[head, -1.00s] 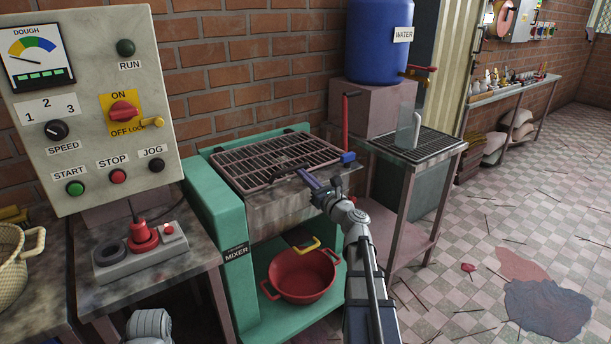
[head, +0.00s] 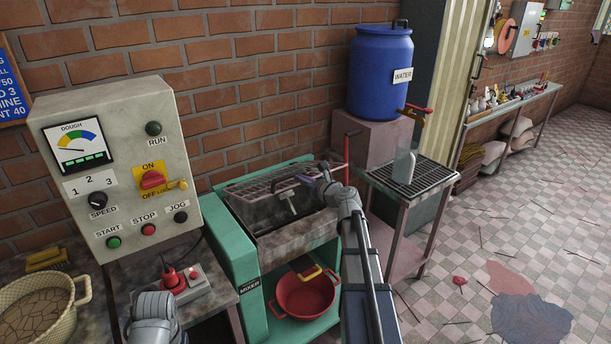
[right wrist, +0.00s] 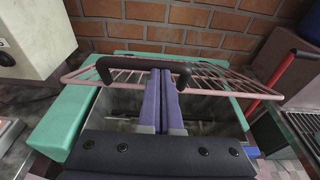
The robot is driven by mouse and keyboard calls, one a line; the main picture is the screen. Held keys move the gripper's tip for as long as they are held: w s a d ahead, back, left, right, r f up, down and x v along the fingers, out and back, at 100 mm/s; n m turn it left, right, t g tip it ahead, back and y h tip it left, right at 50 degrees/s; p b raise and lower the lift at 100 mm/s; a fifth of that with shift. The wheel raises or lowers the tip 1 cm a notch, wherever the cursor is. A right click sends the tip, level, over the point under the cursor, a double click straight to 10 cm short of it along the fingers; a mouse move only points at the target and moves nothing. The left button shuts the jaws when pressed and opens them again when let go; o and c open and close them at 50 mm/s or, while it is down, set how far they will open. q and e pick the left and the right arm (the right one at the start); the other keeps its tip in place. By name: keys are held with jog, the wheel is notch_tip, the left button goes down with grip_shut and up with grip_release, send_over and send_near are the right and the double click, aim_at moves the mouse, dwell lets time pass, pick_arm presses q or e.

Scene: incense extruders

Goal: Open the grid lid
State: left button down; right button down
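The grid lid (head: 252,187) of the green mixer (head: 240,255) is tilted up from its opening, and the mixing bowl with its metal paddle shows below it. In the right wrist view the lid (right wrist: 222,72) is a pinkish wire grid with a black arched handle (right wrist: 103,68). My right gripper (head: 310,182) is at the handle. Its purple fingers (right wrist: 161,72) are together, with their tips at the handle's bar; I see no clear grip around the bar. Of my left arm only a grey link shows at the bottom left; its gripper is out of view.
A control panel (head: 118,165) stands left of the mixer. A red upright lever (head: 346,158) and a stand with a grated top (head: 430,176) are to its right. A blue water barrel (head: 380,75) is behind. A red basin (head: 307,294) sits below the mixer.

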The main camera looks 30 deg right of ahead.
jog(key=w+a+r+g+p, duration=0.1)
jog(key=w+r+g+p, duration=0.3)
jog(key=w+r+p, duration=1.6)
jog(key=shift+w+a+r+h+p, duration=0.35)
jog(key=shift+w+p, duration=0.95)
jog(key=shift+p, duration=1.8)
